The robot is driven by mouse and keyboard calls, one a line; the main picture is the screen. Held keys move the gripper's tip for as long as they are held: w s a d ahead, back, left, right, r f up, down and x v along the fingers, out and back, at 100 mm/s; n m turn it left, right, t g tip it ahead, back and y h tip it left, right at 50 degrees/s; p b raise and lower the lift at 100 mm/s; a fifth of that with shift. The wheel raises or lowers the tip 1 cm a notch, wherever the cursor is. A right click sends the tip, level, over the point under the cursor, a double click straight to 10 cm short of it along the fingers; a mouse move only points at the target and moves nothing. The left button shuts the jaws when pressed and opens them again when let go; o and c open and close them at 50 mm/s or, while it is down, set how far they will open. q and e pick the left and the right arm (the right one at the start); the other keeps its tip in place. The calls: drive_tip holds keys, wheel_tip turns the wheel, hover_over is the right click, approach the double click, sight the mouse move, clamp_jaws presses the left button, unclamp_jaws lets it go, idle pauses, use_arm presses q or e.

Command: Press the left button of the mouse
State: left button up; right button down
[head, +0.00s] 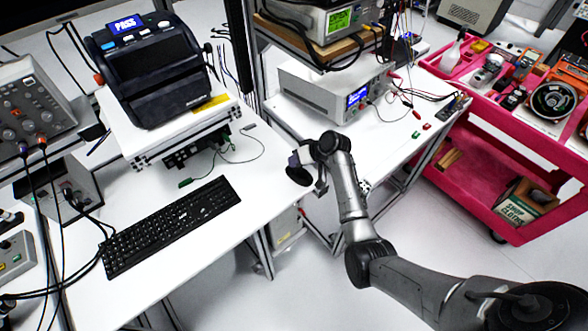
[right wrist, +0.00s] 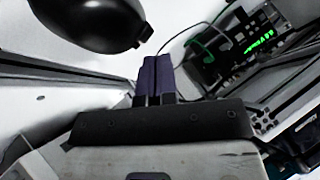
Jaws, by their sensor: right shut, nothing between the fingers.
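The black mouse (head: 298,176) lies near the right edge of the white table, to the right of the keyboard. In the right wrist view the mouse (right wrist: 92,22) is a dark rounded shape at the upper left, cut off by the frame's top. My right gripper (head: 293,160) is right beside the mouse, at its far side in the head view. Its dark purple fingers (right wrist: 153,72) are shut with nothing between them. A gap shows between fingers and mouse in the wrist view, but contact elsewhere cannot be told. The mouse's buttons cannot be made out. My left gripper is not in view.
A black keyboard (head: 172,225) lies on the white table (head: 225,265). A label printer (head: 150,65) stands on a raised platform behind it. A green-tipped cable (head: 232,160) lies near the platform. A pink cart (head: 470,170) stands at the right.

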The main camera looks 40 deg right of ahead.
drive_tip(key=shift+f, duration=0.2)
drive_tip(key=shift+f, duration=0.25)
idle(0.6)
drive_tip(key=shift+f, duration=0.3)
idle(0.4)
drive_tip(key=shift+r+p, duration=0.75)
drive_tip(key=shift+p, duration=0.15)
drive_tip(key=shift+r, duration=0.1)
